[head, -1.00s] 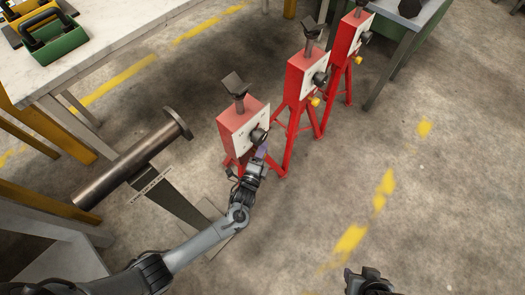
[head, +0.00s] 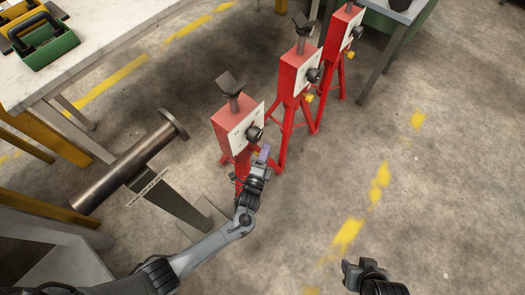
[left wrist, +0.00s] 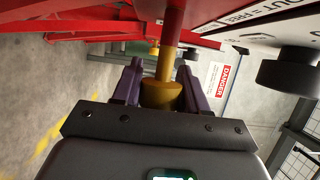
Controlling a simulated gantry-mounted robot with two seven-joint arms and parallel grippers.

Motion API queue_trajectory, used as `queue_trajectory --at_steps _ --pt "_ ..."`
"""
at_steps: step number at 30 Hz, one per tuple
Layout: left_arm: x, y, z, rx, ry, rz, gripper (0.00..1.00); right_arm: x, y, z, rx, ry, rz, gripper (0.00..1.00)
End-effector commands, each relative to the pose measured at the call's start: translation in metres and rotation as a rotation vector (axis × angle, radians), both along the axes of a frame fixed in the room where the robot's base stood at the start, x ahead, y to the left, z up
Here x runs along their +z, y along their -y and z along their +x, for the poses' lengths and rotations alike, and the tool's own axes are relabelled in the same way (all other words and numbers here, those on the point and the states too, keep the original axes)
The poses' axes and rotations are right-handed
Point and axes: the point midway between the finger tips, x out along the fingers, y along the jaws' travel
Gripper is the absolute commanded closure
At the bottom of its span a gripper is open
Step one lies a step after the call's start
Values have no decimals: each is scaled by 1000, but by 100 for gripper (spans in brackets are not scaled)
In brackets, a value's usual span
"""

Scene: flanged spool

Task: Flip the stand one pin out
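The nearest red stand (head: 230,128) has a white panel with a black knob (head: 254,134). My left gripper (head: 264,152) is just below and to the right of that knob. In the left wrist view, a yellow pin knob (left wrist: 161,93) lies between the purple fingers of my left gripper (left wrist: 160,85). The fingers sit close against both sides, and it looks gripped. A yellow stem runs from the knob to a red part of the stand. The black knob (left wrist: 288,70) is to the right there. My right gripper (head: 350,272) hangs over the floor, its finger opening unclear.
Two more red stands (head: 293,75) (head: 338,32), each with a yellow knob, stand behind in a row. A metal spool shaft (head: 125,165) on a grey support is at left. A workbench (head: 90,60) fills the upper left. The floor at right is clear.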

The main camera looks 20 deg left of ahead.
Motion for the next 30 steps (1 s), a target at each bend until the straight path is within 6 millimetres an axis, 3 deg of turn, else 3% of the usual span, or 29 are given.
queue_trajectory --at_steps 4,16,30 --pt "1 1 0 -2 1 -2 38 0 1 0 2 -1 -3 57" --pt "2 0 -7 0 -1 -1 38 5 3 0 9 0 -14 57" --pt "3 3 -81 -2 -3 -2 38 39 1 0 3 0 -4 57"
